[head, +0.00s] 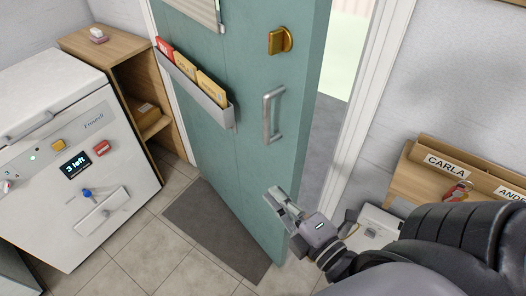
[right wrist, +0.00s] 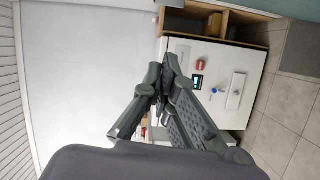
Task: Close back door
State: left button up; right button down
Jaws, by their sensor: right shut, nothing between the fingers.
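The teal back door (head: 235,150) stands ajar in the head view, its free edge on the right. A gap beside that edge shows the grey ground outside and a bright green area. The door has a metal pull handle (head: 271,116) and a brass lock (head: 281,41) above it. My right gripper (head: 277,196) is shut and empty, below the handle and in front of the door's lower part near its free edge. I cannot tell whether it touches the door. Its closed fingers also show in the right wrist view (right wrist: 164,72). My left gripper is not in view.
A white appliance (head: 75,150) and a wooden shelf (head: 120,60) stand at left. A dark mat (head: 215,232) lies under the door. The white door frame (head: 362,100) is right of the gap. A wooden rack (head: 410,180) with name labels hangs on the right wall.

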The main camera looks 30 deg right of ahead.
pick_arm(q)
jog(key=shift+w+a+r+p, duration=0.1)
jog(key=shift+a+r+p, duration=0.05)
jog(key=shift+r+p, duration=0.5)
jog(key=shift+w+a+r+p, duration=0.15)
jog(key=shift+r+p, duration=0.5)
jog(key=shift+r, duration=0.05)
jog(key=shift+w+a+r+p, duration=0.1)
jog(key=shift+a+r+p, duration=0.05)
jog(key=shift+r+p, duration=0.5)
pick_arm(e)
jog(key=w+d+r, duration=0.1)
jog(key=w+d, duration=0.2)
jog(key=w, duration=0.8)
jog(key=shift+w, duration=0.15)
jog(key=shift+d, duration=0.1)
